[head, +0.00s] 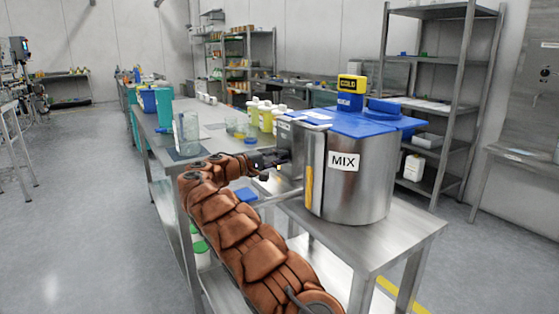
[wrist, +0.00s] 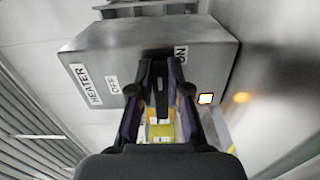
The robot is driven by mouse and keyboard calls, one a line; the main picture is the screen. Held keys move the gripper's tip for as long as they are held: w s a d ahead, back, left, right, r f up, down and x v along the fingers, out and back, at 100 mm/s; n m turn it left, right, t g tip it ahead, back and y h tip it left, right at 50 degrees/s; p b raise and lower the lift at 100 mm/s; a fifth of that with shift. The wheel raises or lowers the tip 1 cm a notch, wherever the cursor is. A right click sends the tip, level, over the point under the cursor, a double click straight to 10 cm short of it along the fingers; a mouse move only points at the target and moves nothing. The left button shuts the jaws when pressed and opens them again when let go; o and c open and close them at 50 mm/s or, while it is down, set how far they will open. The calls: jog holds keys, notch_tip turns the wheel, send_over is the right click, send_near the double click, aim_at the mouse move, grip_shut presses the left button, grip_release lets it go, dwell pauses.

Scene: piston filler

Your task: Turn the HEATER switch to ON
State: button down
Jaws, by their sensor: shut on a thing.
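The HEATER switch box (wrist: 215,65) is grey metal, with HEATER, OFF and ON labels on its face. In the head view the box (head: 291,135) is on the left side of the steel MIX tank (head: 352,175). My gripper (wrist: 160,75) is shut on the dark switch knob (wrist: 160,88) between the OFF and ON labels. The fingers cover part of the ON label and most of the knob, so I cannot tell its exact setting. In the head view my gripper (head: 275,159) reaches the box from the left.
A yellow sign reading COLD (head: 353,84) stands on the tank's blue lid (head: 360,122). The tank stands on a steel table (head: 405,235). A clear jar (head: 187,133) and yellow bottles (head: 266,118) stand on the bench behind my arm. The left floor is open.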

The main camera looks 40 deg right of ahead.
jog(key=c, duration=1.1)
grip_release()
jog(key=shift+a, duration=0.1)
jog(key=a, duration=1.1)
jog(key=shift+w+a, duration=0.35)
jog(key=shift+a, duration=0.05)
